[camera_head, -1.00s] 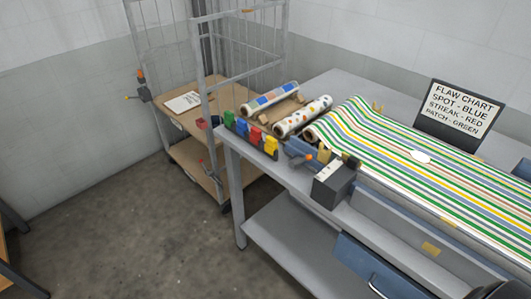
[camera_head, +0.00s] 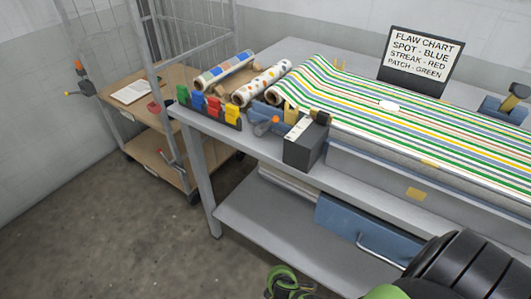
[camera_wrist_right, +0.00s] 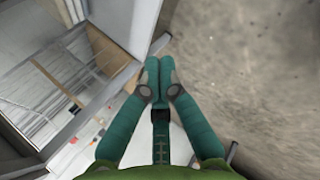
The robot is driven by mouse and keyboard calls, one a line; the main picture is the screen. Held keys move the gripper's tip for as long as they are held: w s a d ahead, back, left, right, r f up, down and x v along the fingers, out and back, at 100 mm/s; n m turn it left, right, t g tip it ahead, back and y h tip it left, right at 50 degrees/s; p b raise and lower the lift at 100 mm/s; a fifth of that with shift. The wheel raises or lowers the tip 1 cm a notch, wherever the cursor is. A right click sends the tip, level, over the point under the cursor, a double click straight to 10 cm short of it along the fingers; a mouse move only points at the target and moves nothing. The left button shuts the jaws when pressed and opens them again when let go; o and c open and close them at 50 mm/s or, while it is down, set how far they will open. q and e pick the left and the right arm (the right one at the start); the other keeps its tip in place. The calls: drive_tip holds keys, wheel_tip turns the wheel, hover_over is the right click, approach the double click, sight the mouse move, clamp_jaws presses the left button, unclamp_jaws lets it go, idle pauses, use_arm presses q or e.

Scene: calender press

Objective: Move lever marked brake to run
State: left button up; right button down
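A dark box (camera_head: 305,152) with a pale label on its top stands at the table's front edge, with a dark lever or knob at its upper right corner. A blue-grey fitting (camera_head: 260,115) with an orange knob (camera_head: 275,119) is just left of it. No brake marking is legible. My right gripper's teal fingers are together and empty in the right wrist view (camera_wrist_right: 158,68). In the head view green parts of my right arm show at the bottom, apart from the table. My left gripper is out of view.
Striped sheet (camera_head: 400,115) covers the grey table. Patterned rolls (camera_head: 262,83) and coloured blocks (camera_head: 214,107) lie at its left end. A flaw chart (camera_head: 421,57) stands behind. A cage trolley (camera_head: 150,85) is left; floor in front is open.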

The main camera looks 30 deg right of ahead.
sight(268, 124)
drive_tip(key=w+r+n+t+h+b, duration=0.25)
drive_tip(key=w+r, duration=0.35)
drive_tip(key=w, duration=0.3)
drive_tip(key=w+r+n+t+h+b, duration=0.1)
drive_tip(key=w+r+n+t+b, duration=0.15)
drive_tip(key=r, duration=0.55)
drive_tip(key=w+r+n+t+h+b, duration=0.1)
drive_tip(key=w+r+t+h+b, duration=0.15)
drive_tip(key=r, duration=0.45)
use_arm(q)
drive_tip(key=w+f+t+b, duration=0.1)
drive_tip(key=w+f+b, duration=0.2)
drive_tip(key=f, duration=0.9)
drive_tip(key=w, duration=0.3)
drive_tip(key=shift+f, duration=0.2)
use_arm(e)
drive_tip(key=s+r+t+h, duration=0.1)
drive_tip(key=s+r+h, duration=0.1)
drive_tip(key=r, duration=0.5)
drive_tip(key=s+r+t+h, duration=0.2)
drive_tip(key=r, duration=0.6)
drive_tip(key=shift+s+a+h, duration=0.3)
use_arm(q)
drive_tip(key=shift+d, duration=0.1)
